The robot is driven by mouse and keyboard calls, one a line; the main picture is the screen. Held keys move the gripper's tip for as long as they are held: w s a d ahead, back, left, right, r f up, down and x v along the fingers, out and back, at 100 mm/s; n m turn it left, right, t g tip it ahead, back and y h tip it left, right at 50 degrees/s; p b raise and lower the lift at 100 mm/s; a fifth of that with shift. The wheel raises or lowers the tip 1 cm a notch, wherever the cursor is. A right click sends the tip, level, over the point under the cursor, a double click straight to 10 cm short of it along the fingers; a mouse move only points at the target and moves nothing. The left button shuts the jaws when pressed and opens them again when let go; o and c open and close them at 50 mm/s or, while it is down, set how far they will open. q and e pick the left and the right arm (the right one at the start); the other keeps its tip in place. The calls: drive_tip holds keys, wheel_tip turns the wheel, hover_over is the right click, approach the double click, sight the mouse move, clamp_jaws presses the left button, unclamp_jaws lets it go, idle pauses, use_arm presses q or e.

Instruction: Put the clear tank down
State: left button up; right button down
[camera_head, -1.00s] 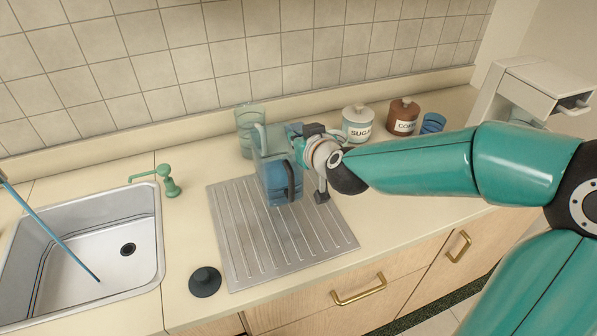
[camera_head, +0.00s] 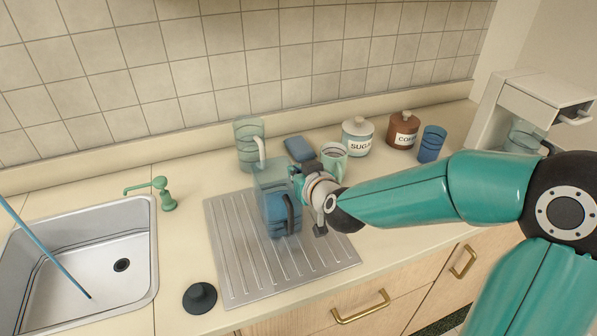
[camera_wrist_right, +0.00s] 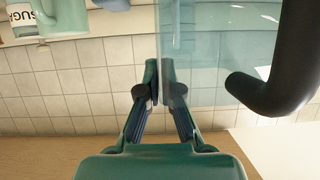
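The clear tank (camera_head: 267,177) is a see-through, blue-tinted box with a bluer lower part and a dark curved handle. It is upright at the back of the ribbed metal drainboard (camera_head: 240,255). I cannot tell whether its base touches the board. My right gripper (camera_head: 299,184) is at the tank's right side. In the right wrist view its fingers (camera_wrist_right: 164,88) are closed on the near wall of the tank (camera_wrist_right: 212,60), with the black handle to the right. My left gripper is out of view.
A clear pitcher (camera_head: 249,146) stands behind the tank. A blue sponge (camera_head: 299,149), green mug (camera_head: 334,160), sugar jar (camera_head: 357,137), coffee jar (camera_head: 403,130) and blue cup (camera_head: 431,144) line the back right. A black plug (camera_head: 200,298) lies front left beside the sink (camera_head: 75,275).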

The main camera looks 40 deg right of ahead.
drive_tip(key=c, duration=1.3)
unclamp_jaws()
drive_tip(key=shift+r+p, duration=0.2)
drive_tip(key=shift+p, duration=0.15)
drive_tip(key=v, duration=1.2)
drive_tip(key=shift+p, duration=0.4)
